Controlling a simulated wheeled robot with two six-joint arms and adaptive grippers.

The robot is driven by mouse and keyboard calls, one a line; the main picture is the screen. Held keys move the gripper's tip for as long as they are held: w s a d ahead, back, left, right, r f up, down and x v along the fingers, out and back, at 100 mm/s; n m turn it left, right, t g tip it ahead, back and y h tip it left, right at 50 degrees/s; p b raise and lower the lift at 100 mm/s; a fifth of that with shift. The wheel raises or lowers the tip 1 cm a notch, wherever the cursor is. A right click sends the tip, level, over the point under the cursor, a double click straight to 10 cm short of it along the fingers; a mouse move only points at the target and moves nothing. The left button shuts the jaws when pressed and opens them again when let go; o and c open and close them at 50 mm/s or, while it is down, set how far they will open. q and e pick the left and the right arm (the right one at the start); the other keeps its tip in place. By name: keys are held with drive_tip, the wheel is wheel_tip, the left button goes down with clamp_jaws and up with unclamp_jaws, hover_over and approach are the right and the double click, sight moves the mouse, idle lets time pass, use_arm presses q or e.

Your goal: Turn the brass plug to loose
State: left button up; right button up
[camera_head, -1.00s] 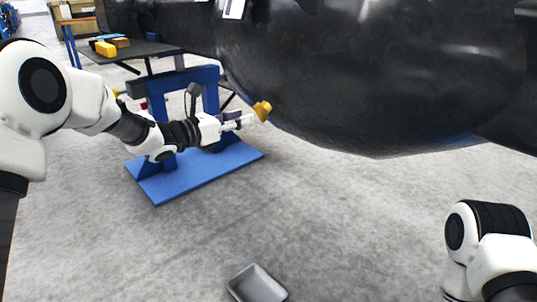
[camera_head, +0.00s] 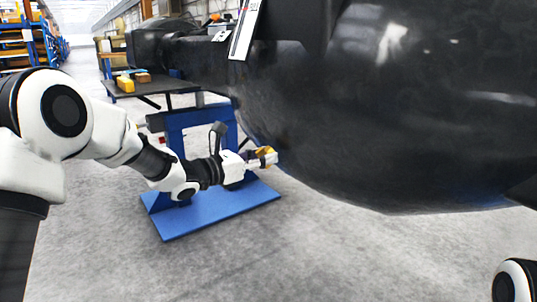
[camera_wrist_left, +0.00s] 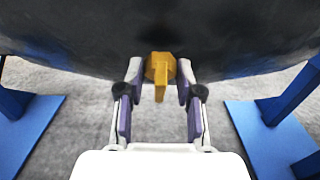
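The brass plug (camera_head: 264,151) sticks out of the lower left side of the large black casting (camera_head: 400,130). My left gripper (camera_head: 262,160) is at the plug. In the left wrist view the plug (camera_wrist_left: 160,68) sits between the two fingertips of my left gripper (camera_wrist_left: 161,76), one on each side, with its narrow tab pointing down. The gaps between fingertips and plug are too small to tell whether they touch. My right gripper is not in view; only a part of my right arm shows at the lower right.
A blue stand (camera_head: 215,205) with a flat base is behind my left arm, under the casting. A dark table (camera_head: 170,87) carrying a yellow block (camera_head: 125,84) is behind it. The grey floor in front is clear. Shelving stands at the far left.

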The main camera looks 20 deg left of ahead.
use_arm(q)
clamp_jaws()
drive_tip(key=shift+p, duration=0.3)
